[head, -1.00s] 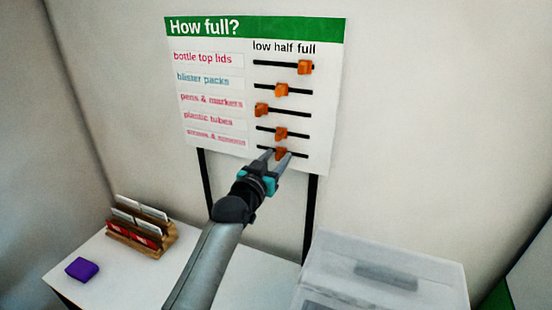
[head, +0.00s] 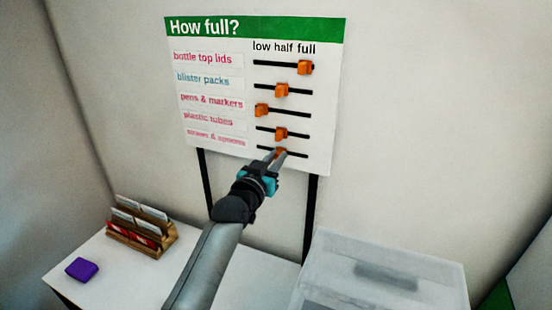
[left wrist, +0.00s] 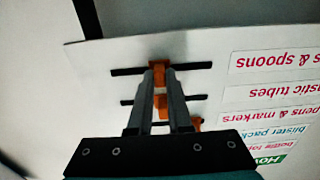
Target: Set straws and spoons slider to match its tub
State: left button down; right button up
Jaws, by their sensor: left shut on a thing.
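The bottom row is straws & spoons (head: 216,140). My left gripper (head: 278,154) is shut on that row's orange slider, which is mostly hidden by the fingers in the head view and sits near the middle of its black track. In the left wrist view, upside down, the fingers (left wrist: 158,76) close on the orange straws and spoons slider (left wrist: 158,67). The right gripper is not in view.
The plastic tubes slider (head: 281,133) sits just above my gripper. A translucent bin (head: 400,270) stands at the lower right. A wooden card rack (head: 150,240) and a purple item (head: 82,268) are on the white table (head: 120,285).

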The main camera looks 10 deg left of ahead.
aim_at(262, 147)
pick_arm(q)
jog(key=shift+a, duration=0.1)
dwell(0.7)
jog(key=a, duration=0.2)
jog(key=w+a+b, duration=0.1)
jog(key=a, duration=0.1)
jog(key=shift+a+f, duration=0.1)
jog(key=shift+a, duration=0.45)
jog(key=c, duration=0.9)
grip_release()
jog(key=shift+a, duration=0.15)
jog(key=shift+o, duration=0.3)
